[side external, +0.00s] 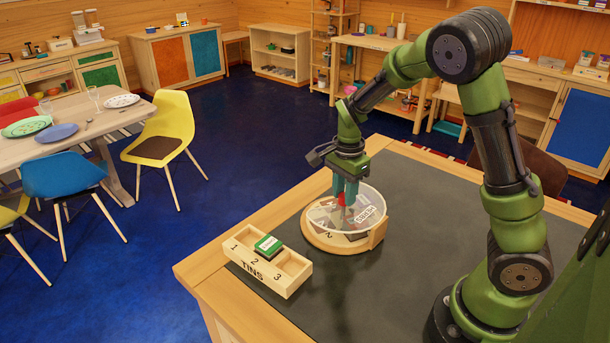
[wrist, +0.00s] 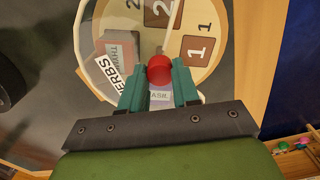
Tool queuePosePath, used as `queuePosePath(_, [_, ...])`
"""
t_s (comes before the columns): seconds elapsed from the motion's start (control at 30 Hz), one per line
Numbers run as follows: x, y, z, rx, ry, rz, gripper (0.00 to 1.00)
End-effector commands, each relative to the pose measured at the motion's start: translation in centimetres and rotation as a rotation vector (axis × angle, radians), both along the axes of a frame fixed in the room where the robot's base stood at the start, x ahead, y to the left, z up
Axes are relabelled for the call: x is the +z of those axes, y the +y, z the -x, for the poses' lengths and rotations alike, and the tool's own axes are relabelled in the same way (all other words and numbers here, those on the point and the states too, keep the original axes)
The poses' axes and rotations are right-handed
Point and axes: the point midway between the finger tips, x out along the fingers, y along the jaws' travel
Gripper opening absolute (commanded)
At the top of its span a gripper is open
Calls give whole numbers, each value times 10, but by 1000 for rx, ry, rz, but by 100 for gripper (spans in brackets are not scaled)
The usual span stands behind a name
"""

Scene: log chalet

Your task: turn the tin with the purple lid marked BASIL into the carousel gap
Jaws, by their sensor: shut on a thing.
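The carousel (side external: 318,240) is a round wooden base with a clear round cover (side external: 325,208) labelled HERBS. My gripper (side external: 346,190) is over it, its teal fingers shut on the red knob (wrist: 159,68). In the wrist view, a pale purplish lid whose lettering reads like BASIL (wrist: 160,96) shows between the fingers, just below the knob; most of it is hidden. A tin marked THYME (wrist: 118,50) lies to the left, beside the HERBS label. Numbered squares 1 (wrist: 198,50) and 2 (wrist: 158,12) show on the wood. I cannot tell exactly where the gap is.
A wooden rack marked TINS (side external: 290,283) with slots 1, 2 and 3 stands in front of the carousel. A green-lidded tin (side external: 268,245) sits in its middle slot. The dark mat (side external: 430,215) is clear to the right of the carousel.

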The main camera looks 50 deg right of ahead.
Motion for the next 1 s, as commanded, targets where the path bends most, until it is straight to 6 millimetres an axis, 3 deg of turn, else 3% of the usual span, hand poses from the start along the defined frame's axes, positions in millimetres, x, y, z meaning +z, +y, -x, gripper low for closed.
queuePosePath(1.0, [1,-1,0,965,-4,3,0])
